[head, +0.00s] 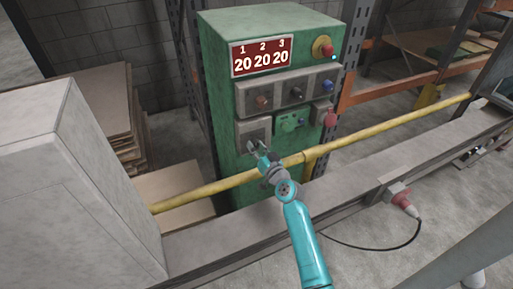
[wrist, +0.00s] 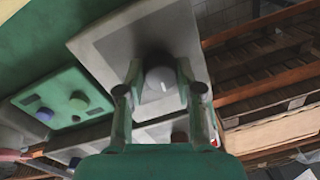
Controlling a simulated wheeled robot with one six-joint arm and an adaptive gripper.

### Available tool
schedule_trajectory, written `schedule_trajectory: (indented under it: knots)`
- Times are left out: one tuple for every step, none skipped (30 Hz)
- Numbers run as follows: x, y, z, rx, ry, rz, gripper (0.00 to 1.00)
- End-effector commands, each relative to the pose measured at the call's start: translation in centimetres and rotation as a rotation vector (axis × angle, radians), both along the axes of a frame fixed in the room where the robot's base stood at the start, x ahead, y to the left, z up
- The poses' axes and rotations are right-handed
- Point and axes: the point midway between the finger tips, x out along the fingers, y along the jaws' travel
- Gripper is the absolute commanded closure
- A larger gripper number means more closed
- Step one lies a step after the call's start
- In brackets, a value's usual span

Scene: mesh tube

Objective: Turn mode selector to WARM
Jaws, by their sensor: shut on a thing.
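The mode selector appears to be the grey round knob (wrist: 160,80) on a light grey plate (wrist: 100,48). In the head view this plate (head: 253,128) is at the lower left of the green cabinet's front. My gripper (head: 257,147) reaches the plate from the front. In the wrist view the two fingers of my gripper (wrist: 160,92) stand on either side of the knob and are shut on it. A short white mark shows on the knob's face. No WARM label is legible, so I cannot tell which setting the mark points to. In the head view my gripper hides the knob.
The green cabinet (head: 222,95) has a red display (head: 262,57) reading 20 20 20, a row of knobs (head: 297,92), a small green panel (head: 290,122) and red buttons. A yellow rail (head: 368,133) runs across in front. A grey block stands at left.

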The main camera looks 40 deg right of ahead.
Motion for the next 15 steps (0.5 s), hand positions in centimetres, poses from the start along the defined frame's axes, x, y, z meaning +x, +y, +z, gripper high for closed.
schedule_trajectory:
  knots:
    - [-0.01, -0.03, 0.00, 0.031, -0.010, -0.002, 0.99]
    - [-0.01, -0.03, -0.01, 0.053, -0.016, -0.001, 0.99]
    - [-0.01, -0.03, -0.01, 0.084, -0.024, -0.001, 0.99]
    - [-0.01, -0.02, -0.02, 0.109, -0.032, -0.002, 0.99]
    - [-0.01, -0.02, -0.02, 0.134, -0.039, -0.001, 0.99]
    - [0.00, -0.01, -0.03, 0.167, -0.048, -0.001, 0.99]
    - [0.00, -0.01, -0.03, 0.192, -0.056, -0.001, 0.99]
    - [0.00, 0.00, -0.03, 0.218, -0.062, -0.001, 0.99]
    - [0.00, 0.00, -0.04, 0.250, -0.072, -0.001, 0.99]
    - [0.00, 0.01, -0.04, 0.274, -0.079, 0.000, 0.99]
    - [0.00, 0.02, -0.05, 0.297, -0.086, -0.001, 0.99]
    - [0.01, 0.03, -0.04, 0.329, -0.094, 0.000, 0.99]
    - [0.01, 0.03, -0.04, 0.352, -0.102, -0.001, 0.99]
    - [0.01, 0.03, -0.04, 0.375, -0.108, -0.001, 0.99]
    - [0.01, 0.03, -0.03, 0.403, -0.117, 0.000, 0.99]
